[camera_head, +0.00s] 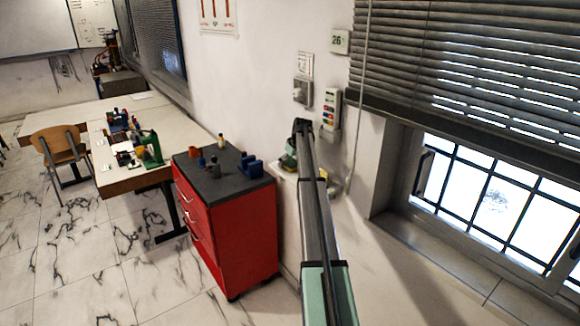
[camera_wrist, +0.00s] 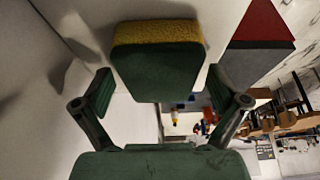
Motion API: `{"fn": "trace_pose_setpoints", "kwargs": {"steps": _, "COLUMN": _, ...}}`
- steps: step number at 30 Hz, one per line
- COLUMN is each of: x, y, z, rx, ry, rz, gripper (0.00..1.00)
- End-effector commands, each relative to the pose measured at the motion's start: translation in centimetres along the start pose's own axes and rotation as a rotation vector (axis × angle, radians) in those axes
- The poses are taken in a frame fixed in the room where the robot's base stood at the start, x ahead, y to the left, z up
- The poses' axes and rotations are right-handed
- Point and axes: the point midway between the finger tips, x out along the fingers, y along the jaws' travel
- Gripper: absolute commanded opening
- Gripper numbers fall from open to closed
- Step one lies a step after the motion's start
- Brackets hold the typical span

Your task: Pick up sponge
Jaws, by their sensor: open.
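The sponge (camera_wrist: 158,62) shows in the wrist view at the top centre, with a dark green face toward me and a yellow edge along its top. My gripper (camera_wrist: 160,80) is open, with one finger to the left and one to the right of the sponge's lower part. Gaps show between the fingers and the sponge, and nothing is held. In the head view my arm reaches toward the wall. A small green and yellowish patch beside the arm's far end is too small and too covered to tell apart.
A red drawer cabinet (camera_head: 236,240) with a dark top stands left of my arm, holding a blue item (camera_head: 250,167) and small containers. A wall with a switch box (camera_head: 302,91) is close by. A window (camera_head: 490,195) is right; a cluttered table (camera_head: 95,150) stands farther left.

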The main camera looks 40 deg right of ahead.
Motion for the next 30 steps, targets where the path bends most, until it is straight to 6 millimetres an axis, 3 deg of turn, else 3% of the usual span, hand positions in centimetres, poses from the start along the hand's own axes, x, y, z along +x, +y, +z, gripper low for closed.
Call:
{"fn": "trace_pose_setpoints", "kwargs": {"steps": 13, "x": 0.19, "y": 0.01, "z": 0.09, "rx": 0.0, "ry": 0.0, "rz": 0.0, "gripper": 0.97}}
{"fn": "trace_pose_setpoints", "kwargs": {"steps": 15, "x": 0.2, "y": 0.0, "z": 0.08, "rx": 0.0, "ry": 0.0, "rz": 0.0, "gripper": 0.79}}
{"fn": "trace_pose_setpoints", "kwargs": {"steps": 19, "x": 0.2, "y": 0.0, "z": 0.08, "rx": 0.0, "ry": 0.0, "rz": 0.0, "gripper": 0.55}}
{"fn": "trace_pose_setpoints", "kwargs": {"steps": 30, "x": 0.17, "y": 0.0, "z": 0.07, "rx": 0.0, "ry": 0.0, "rz": 0.0, "gripper": 0.55}}
